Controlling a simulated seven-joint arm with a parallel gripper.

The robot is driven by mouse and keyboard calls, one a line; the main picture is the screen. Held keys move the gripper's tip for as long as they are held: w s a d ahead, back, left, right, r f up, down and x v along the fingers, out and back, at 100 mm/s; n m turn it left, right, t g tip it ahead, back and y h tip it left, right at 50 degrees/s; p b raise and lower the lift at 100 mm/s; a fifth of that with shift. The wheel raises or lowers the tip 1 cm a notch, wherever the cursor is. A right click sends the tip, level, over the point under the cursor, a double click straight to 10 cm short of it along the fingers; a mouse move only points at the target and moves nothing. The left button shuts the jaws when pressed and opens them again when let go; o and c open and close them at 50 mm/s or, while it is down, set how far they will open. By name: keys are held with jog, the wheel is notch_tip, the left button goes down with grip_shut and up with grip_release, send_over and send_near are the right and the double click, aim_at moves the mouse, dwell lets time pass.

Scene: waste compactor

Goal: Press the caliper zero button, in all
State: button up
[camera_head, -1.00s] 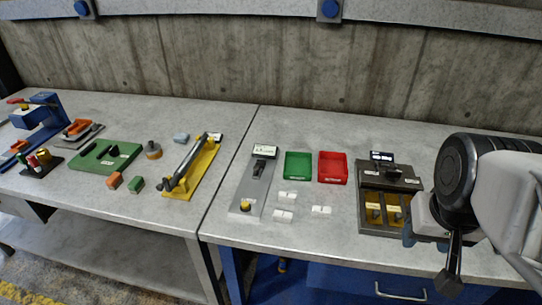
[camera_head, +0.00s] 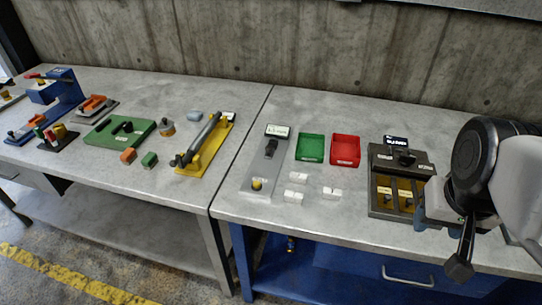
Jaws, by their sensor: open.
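The caliper station is a grey plate (camera_head: 262,172) on the right-hand bench, with a small white display (camera_head: 277,131) at its far end. A dark slider (camera_head: 271,147) sits just below the display. A round yellow button (camera_head: 257,184) is at the plate's near end; I cannot read its label. My gripper (camera_head: 445,240) is open at the right, beyond the dark box station and well apart from the caliper. It looks empty, and the arm partly hides its fingers.
Green (camera_head: 311,148) and red (camera_head: 345,150) trays and several white blocks (camera_head: 297,178) lie right of the caliper. A dark box station (camera_head: 388,212) with yellow compartments stands between them and my gripper. A yellow fixture (camera_head: 205,148) stands on the left bench.

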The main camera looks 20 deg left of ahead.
grip_shut()
dwell(1.5)
